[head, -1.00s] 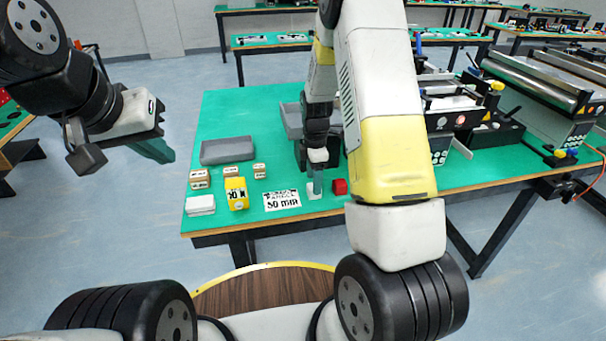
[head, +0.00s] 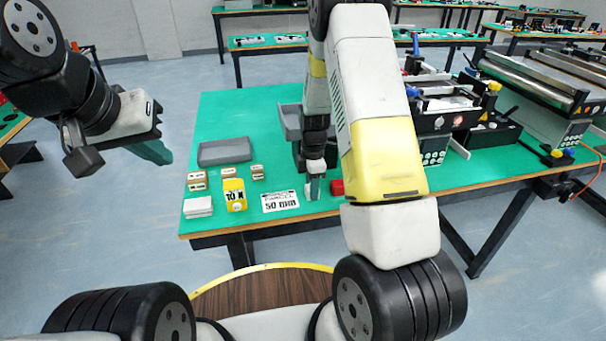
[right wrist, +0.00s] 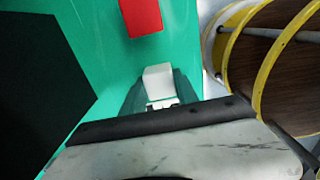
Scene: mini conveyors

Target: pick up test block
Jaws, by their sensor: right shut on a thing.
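A small white block (right wrist: 158,77) sits between the fingers of my right gripper (right wrist: 155,92) in the right wrist view, and the gripper is shut on it. I take it to be the test block. In the head view my right gripper (head: 313,187) points down close to the green tabletop and mostly hides the block. I cannot tell whether the block touches the table. My left gripper (head: 155,152) hangs in the air left of the table, away from everything; its finger gap is not clear.
A red block (head: 337,188) lies just right of my right gripper. A printed 50 mm card (head: 280,201), a yellow block (head: 234,194), white slabs (head: 198,207), small labelled boxes (head: 196,181) and a grey tray (head: 225,151) are to the left. Conveyors (head: 445,115) stand at right.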

